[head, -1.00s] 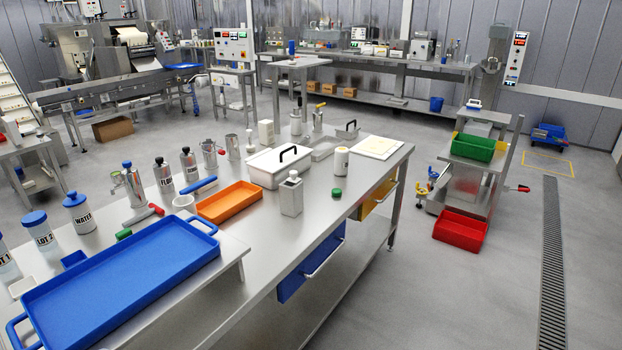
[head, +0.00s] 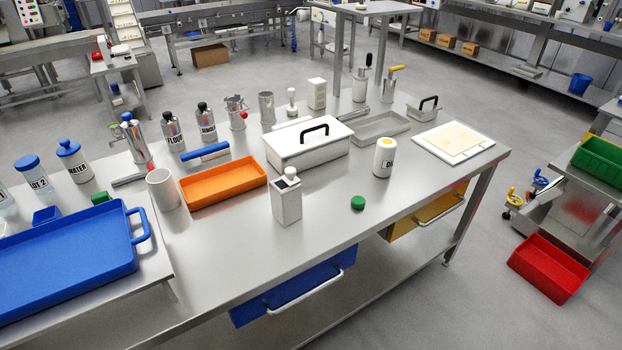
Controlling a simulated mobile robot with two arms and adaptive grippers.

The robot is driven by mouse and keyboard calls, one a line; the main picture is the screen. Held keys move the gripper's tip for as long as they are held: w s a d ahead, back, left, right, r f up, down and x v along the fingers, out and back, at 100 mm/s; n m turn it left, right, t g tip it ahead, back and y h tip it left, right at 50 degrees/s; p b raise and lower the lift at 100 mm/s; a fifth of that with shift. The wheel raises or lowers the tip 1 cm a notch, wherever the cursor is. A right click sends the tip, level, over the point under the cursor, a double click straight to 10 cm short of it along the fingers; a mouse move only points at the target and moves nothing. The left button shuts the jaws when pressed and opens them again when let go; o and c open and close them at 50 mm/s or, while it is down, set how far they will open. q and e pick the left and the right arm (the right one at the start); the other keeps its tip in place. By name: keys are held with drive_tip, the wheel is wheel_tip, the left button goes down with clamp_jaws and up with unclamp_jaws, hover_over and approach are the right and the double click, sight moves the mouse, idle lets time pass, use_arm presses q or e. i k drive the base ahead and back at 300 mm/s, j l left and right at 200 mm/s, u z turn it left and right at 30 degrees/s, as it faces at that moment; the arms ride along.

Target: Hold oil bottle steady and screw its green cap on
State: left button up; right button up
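A green cap (head: 358,203) lies on the steel table, near its front edge. A light grey, square-sided bottle (head: 287,200) with a short white neck stands upright to the left of the cap, apart from it. It has no green cap on and looks like the oil bottle, but no label is readable on it. A white cylindrical container (head: 384,157) with a yellow spot on top and partly legible dark lettering stands behind and right of the cap. Neither of my grippers is in view.
The steel table (head: 225,270) is bare in front of the bottle. A white lidded box (head: 308,150) stands behind it, with an orange tray (head: 222,183) and a white cup (head: 162,189) to the left. A blue tray (head: 70,265) fills the left front. Several labelled bottles stand behind.

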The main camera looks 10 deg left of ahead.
sight(386, 146)
drive_tip(key=i+l+u, duration=0.35)
drive_tip(key=l, duration=0.15)
drive_tip(key=l+u, duration=0.35)
drive_tip(key=l, duration=0.2)
drive_tip(key=i+l+u, duration=0.15)
drive_tip(key=l+u, duration=0.2)
drive_tip(key=l, duration=0.25)
drive_tip(key=l+u, duration=0.4)
drive_tip(key=l, duration=0.2)
